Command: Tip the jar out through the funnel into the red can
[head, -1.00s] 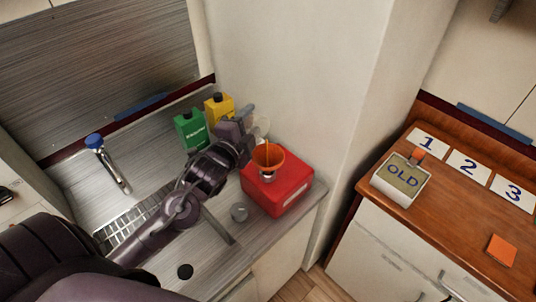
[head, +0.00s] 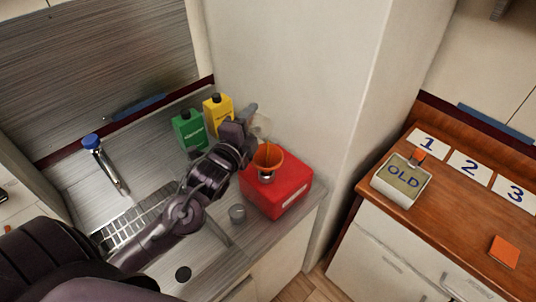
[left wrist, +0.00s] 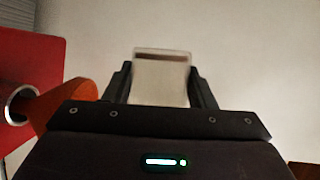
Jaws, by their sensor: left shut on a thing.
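The red can (head: 276,191) stands near the counter's right end, with the orange funnel (head: 268,158) upright in its top. My left gripper (head: 256,126) is shut on the clear jar (head: 263,124), above and just behind the funnel. In the left wrist view the jar (left wrist: 161,82) sits between both fingers, with a thin brown band near its far end. The funnel (left wrist: 68,103) and the red can (left wrist: 32,72) are to the left there. The jar's exact tilt and its mouth are hard to make out. My right gripper is out of view.
A green bottle (head: 189,131) and a yellow bottle (head: 218,113) stand behind my left arm. A white wall rises behind. The wooden counter at right holds an OLD box (head: 402,181) and numbered cards.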

